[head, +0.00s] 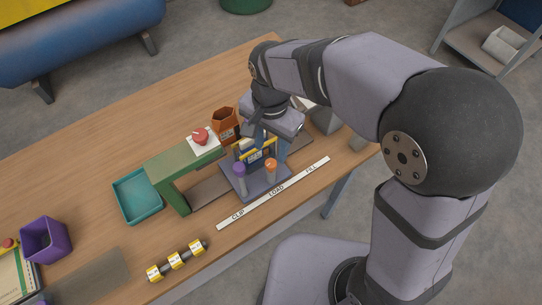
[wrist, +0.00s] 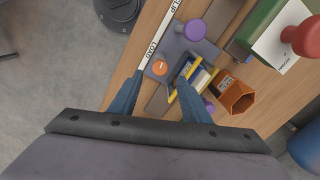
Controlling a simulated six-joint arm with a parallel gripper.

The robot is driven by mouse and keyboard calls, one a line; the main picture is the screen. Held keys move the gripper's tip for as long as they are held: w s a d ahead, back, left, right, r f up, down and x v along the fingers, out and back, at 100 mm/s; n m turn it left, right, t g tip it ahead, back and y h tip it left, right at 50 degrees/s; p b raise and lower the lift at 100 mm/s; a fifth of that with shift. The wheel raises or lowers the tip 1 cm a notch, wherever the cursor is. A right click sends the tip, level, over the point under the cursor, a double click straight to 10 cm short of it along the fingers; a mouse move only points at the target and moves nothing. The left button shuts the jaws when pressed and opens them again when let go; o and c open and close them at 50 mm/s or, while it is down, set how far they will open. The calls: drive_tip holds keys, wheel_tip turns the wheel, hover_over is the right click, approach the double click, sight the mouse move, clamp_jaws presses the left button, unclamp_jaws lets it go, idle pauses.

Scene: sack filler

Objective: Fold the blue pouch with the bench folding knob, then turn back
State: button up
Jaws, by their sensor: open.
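The blue pouch (head: 250,147) stands in a yellow frame on the grey-purple base plate (head: 259,189). Its pale upper part shows, and my gripper partly hides it. In the wrist view the pouch (wrist: 198,76) lies beside my right finger. An orange-topped knob (head: 271,165) and a purple-topped knob (head: 238,170) stand at the plate's front; which one folds the pouch I cannot tell. My gripper (head: 270,143) is open, low over the plate. In the wrist view my gripper (wrist: 160,80) has its fingers apart, with the orange knob (wrist: 160,67) just beyond the tips, between them.
A green arch (head: 166,164) with a red button (head: 201,135) stands left of the plate. An orange cup (head: 224,122) stands behind. A labelled white strip (head: 275,192) lies in front. A teal tray (head: 137,194), yellow-black rollers (head: 177,260) and purple bin (head: 46,240) are further left.

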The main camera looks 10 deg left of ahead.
sight(271, 163)
drive_tip(key=shift+f+p, duration=0.7)
drive_tip(key=shift+f, duration=2.35)
drive_tip(key=c, duration=1)
